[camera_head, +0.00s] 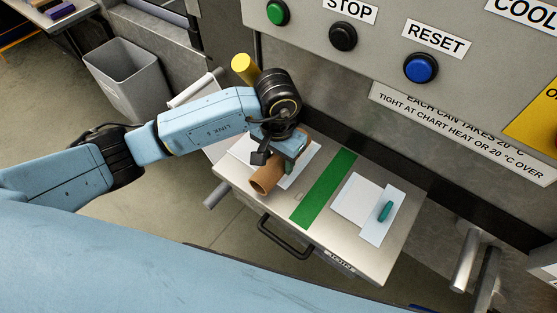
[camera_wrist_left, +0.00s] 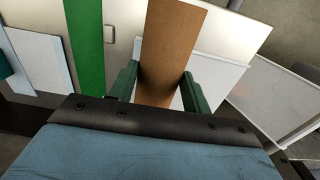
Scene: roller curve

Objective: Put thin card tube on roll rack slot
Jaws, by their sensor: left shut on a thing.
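A brown card tube (camera_head: 264,179) shows at the left part of the metal shelf, under my left gripper (camera_head: 289,158). In the left wrist view the tube (camera_wrist_left: 168,50) runs between the two green fingers of my left gripper (camera_wrist_left: 160,88), which is shut on it. Whether the tube touches the shelf I cannot tell. A yellow tube end (camera_head: 245,68) and a white roll (camera_head: 192,88) show behind my left arm, perhaps at a rack; my arm hides much there. My right gripper is not in view.
The metal shelf (camera_head: 235,186) has a green stripe (camera_head: 325,187), white sheets (camera_head: 351,201) and a small teal item (camera_head: 385,211). A control panel with buttons (camera_head: 421,67) rises behind it. A grey bin (camera_head: 137,80) stands at the left. A black handle (camera_head: 285,238) fronts the shelf.

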